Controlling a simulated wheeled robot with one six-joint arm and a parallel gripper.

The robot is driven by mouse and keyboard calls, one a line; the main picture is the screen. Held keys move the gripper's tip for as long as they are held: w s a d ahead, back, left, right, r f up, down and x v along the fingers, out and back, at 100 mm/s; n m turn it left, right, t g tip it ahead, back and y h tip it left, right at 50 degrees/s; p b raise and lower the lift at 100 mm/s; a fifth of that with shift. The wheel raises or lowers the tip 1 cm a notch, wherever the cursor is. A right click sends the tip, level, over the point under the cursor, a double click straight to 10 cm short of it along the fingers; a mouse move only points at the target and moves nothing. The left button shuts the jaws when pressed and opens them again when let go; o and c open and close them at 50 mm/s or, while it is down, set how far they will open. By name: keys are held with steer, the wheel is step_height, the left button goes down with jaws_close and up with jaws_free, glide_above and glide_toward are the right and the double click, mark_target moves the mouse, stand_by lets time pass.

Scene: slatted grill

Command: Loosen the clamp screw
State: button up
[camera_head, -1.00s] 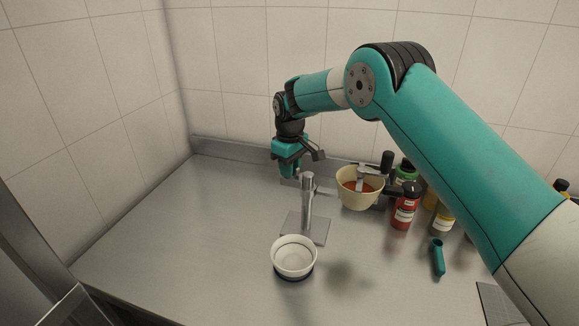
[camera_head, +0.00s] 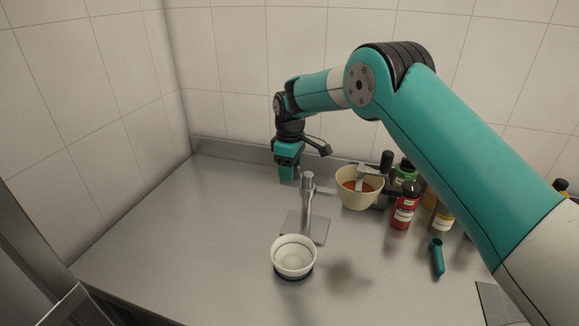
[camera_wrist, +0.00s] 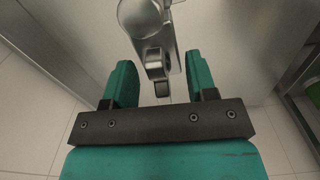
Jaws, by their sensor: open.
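A metal post (camera_head: 307,205) stands upright on a flat square base plate (camera_head: 320,233) on the counter. In the wrist view the post's round top (camera_wrist: 138,17) is at the upper edge, with a metal clamp piece beside it. A ring-like metal part, seemingly the clamp screw (camera_wrist: 155,66), projects toward my gripper. My gripper (camera_head: 288,178) points down just behind and left of the post top. In the head view the screw is hidden.
A white bowl (camera_head: 293,262) stands in front of the post. A cream bowl (camera_head: 347,196) with red contents is to the right, near several bottles, including a red one (camera_head: 404,207). The left counter is clear.

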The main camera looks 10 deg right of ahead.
steer(key=shift+r, duration=0.1)
step_height(320, 180, up, 6)
steer(key=p, duration=0.3)
steer(key=shift+f+p, duration=0.2)
steer(key=shift+p, duration=0.15)
steer(key=shift+r, duration=0.1)
steer(key=shift+s+r, duration=0.1)
steer(key=s+a+r+m+y+b, duration=0.1)
steer(key=s+r+b, duration=0.25)
steer(key=s, duration=0.65)
steer(key=s+r+m+y+b, duration=0.1)
steer(key=s+r+b, duration=0.3)
steer(key=s, duration=0.6)
steer(key=s+f+m+y+b, duration=0.1)
steer(key=s+f+b, duration=0.1)
steer(key=s, duration=0.8)
steer(key=s+f+m+y+b, duration=0.1)
steer(key=s+f+b, duration=0.1)
steer(key=s, duration=0.9)
steer(key=shift+s+d+f+b, duration=0.2)
steer(key=shift+s+f+b, duration=0.05)
steer(key=shift+b, duration=0.35)
